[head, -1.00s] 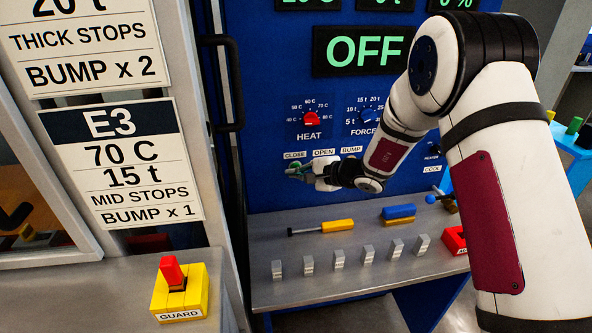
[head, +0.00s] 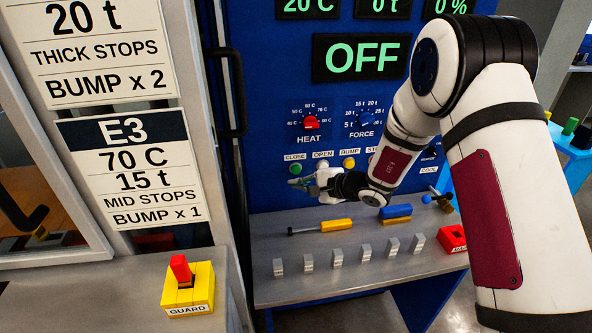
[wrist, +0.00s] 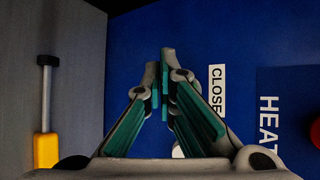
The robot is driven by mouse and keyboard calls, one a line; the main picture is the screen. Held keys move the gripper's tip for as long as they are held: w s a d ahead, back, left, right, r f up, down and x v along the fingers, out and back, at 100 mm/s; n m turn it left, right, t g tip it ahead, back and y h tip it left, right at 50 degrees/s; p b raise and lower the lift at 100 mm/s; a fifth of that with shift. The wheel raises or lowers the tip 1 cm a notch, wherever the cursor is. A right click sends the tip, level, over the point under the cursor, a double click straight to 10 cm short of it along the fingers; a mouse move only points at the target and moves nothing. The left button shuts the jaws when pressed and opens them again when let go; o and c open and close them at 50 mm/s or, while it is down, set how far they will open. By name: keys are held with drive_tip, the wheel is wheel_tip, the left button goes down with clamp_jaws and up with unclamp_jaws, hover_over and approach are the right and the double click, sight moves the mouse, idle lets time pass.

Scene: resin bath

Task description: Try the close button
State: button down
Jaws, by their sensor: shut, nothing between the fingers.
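The close button (head: 295,169) is a small green button under the CLOSE label (head: 295,157), at the left of a button row on the blue panel. It shows in the head view just above my gripper (head: 295,184). My gripper is shut and empty, its teal-padded fingers pointing left in the head view. In the wrist view the fingertips (wrist: 162,58) are together, left of the sideways CLOSE label (wrist: 217,92); the green button is not visible there. I cannot tell how far the fingertips are from the panel. The display (head: 360,58) reads OFF.
Open (head: 322,165) and yellow bump (head: 349,163) buttons sit to the right. The red heat knob (head: 311,122) and force knob (head: 365,118) are above. A grey shelf (head: 275,235) below bears a yellow-handled tool (head: 337,225) and several grey blocks. A yellow guard switch (head: 203,287) stands left.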

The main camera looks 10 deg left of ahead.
drive_tip(key=shift+s+d+p, duration=0.2)
drive_tip(key=shift+s+p, duration=0.1)
drive_tip(key=shift+s, duration=0.3)
drive_tip(key=shift+s+d+p, duration=0.15)
drive_tip(key=shift+s+p, duration=0.15)
drive_tip(key=shift+s, duration=0.3)
drive_tip(key=s+d+r+n+g, duration=0.3)
drive_tip(key=s+r+n+g, duration=0.3)
drive_tip(key=s+r, duration=1.25)
drive_tip(key=s+d+r+n+t+h, duration=0.2)
drive_tip(key=s+d+h, duration=0.3)
drive_tip(key=s+d, duration=0.4)
drive_tip(key=s+d+r+n+t+h, duration=0.2)
drive_tip(key=s+d+r+h, duration=0.2)
drive_tip(key=s+d, duration=0.6)
drive_tip(key=shift+d+r+h, duration=0.2)
drive_tip(key=shift+d+h, duration=0.7)
drive_tip(key=shift+d, duration=0.25)
